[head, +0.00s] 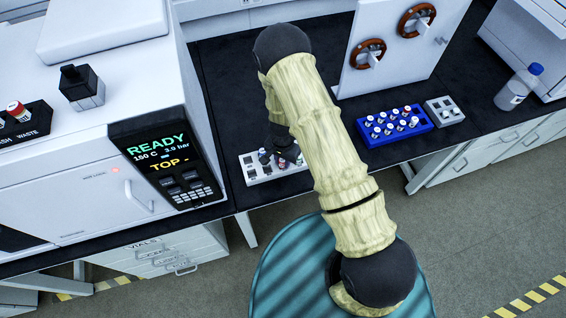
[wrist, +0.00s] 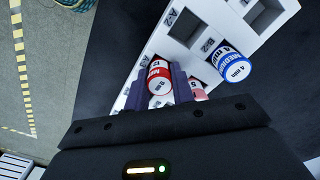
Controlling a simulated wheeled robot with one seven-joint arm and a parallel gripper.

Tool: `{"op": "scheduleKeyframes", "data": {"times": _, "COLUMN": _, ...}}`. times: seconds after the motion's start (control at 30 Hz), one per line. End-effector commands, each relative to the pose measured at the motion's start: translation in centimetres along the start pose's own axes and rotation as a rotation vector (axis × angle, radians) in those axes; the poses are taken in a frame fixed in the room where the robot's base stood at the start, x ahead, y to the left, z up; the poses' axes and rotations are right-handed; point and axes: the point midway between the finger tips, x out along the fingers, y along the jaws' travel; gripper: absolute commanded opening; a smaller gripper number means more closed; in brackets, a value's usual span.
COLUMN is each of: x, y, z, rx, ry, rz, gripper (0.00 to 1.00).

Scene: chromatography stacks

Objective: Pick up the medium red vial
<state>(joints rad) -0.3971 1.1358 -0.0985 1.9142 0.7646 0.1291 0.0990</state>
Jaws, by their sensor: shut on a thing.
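In the wrist view a red-capped vial (wrist: 159,78) with a white top stands between the fingers of my gripper (wrist: 158,88). My gripper is shut on it, at the white rack (wrist: 168,48). I cannot tell whether the vial is still seated in a hole. A second, pinkish-red vial (wrist: 198,90) shows just right of the right finger, partly hidden. A blue-capped vial (wrist: 234,65) stands in the rack further right. In the head view my gripper (head: 284,158) is over the white rack (head: 256,177), and my arm hides part of that area. The cap's size lettering is too small to read surely.
A blue rack (head: 366,136) with several vials and a small grey rack (head: 444,110) stand to the right. A blue-capped bottle (head: 516,90) is at far right. The white instrument (head: 80,150) with a READY screen stands left. Dark bench top is free around the white rack.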

Motion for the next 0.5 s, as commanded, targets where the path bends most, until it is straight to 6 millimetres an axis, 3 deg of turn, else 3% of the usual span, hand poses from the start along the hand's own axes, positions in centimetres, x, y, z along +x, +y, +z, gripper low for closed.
{"op": "scheduleKeyframes", "data": {"times": 0.27, "x": -1.1, "y": 0.0, "z": -0.2, "rx": 0.0, "ry": 0.002, "rz": -0.001, "gripper": 0.02}}
{"op": "scheduleKeyframes", "data": {"times": 0.5, "x": -4.6, "y": 0.0, "z": -0.1, "rx": -0.002, "ry": 0.004, "rz": -0.003, "gripper": 0.02}}
